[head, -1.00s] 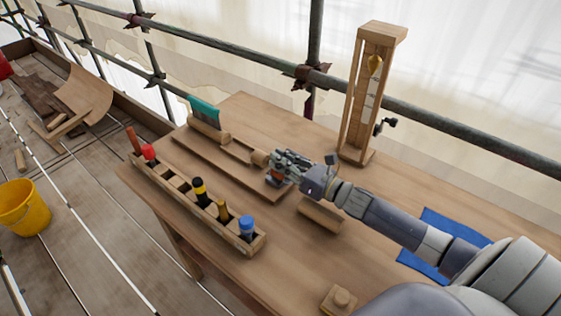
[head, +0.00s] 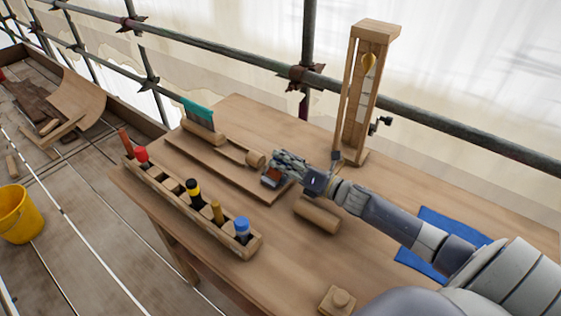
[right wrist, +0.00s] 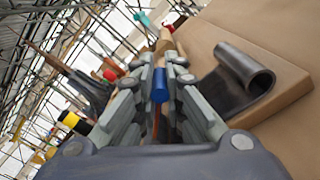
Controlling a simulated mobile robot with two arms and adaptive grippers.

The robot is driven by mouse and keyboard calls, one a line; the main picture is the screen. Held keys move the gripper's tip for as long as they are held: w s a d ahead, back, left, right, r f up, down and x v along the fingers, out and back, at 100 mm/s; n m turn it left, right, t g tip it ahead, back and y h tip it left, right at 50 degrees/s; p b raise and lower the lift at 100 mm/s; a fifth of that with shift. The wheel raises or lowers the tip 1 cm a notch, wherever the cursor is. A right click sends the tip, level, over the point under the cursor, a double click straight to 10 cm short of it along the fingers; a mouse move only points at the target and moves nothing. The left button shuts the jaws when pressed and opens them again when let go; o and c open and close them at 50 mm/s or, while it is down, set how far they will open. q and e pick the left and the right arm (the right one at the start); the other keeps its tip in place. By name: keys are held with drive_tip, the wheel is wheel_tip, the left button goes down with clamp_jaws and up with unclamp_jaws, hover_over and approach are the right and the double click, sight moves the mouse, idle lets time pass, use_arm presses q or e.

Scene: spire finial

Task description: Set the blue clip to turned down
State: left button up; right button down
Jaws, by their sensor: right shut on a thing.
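My right gripper (head: 272,176) is over the long wooden board (head: 215,165) on the bench, near the end of a turned wooden piece (head: 245,156). In the right wrist view its fingers (right wrist: 160,88) are closed together, with the small blue clip (right wrist: 160,84) between their tips. In the head view the gripper covers the clip, and I cannot tell whether the clip is turned up or down. My left gripper is not in view.
A wooden rack (head: 180,205) of coloured-handled tools stands along the near bench edge. A wooden stand (head: 348,105) with a plumb bob is behind. A grey curled sheet (right wrist: 235,80) is beside the gripper.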

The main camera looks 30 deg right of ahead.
drive_tip(key=shift+d, duration=0.15)
drive_tip(key=c, duration=1.6)
unclamp_jaws()
drive_tip(key=shift+s+f, duration=0.1)
drive_tip(key=shift+s, duration=0.2)
drive_tip(key=v, duration=1.1)
drive_tip(key=shift+s+d, duration=0.15)
drive_tip(key=shift+s, duration=0.05)
